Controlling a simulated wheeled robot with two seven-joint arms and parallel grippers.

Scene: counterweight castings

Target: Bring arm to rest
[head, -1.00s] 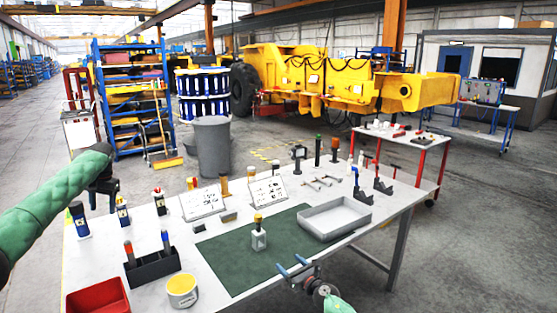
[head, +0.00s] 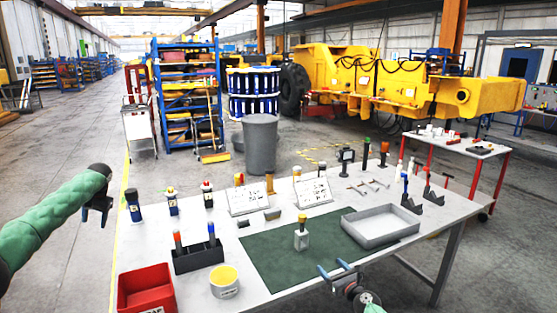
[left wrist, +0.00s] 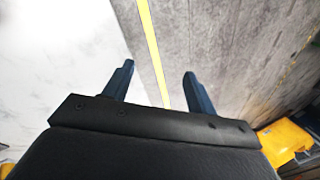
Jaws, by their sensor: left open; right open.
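My left arm in its green sleeve comes in from the left in the head view, with the left gripper (head: 96,214) hanging just off the table's left edge. The left wrist view shows its two blue fingers (left wrist: 160,85) spread apart with nothing between them, above the floor. My right gripper (head: 335,270) is at the table's front edge, over the front of the green mat (head: 275,272). Its blue fingers are apart and empty.
A grey barrel (head: 260,145) stands behind. Floor left of the table is clear.

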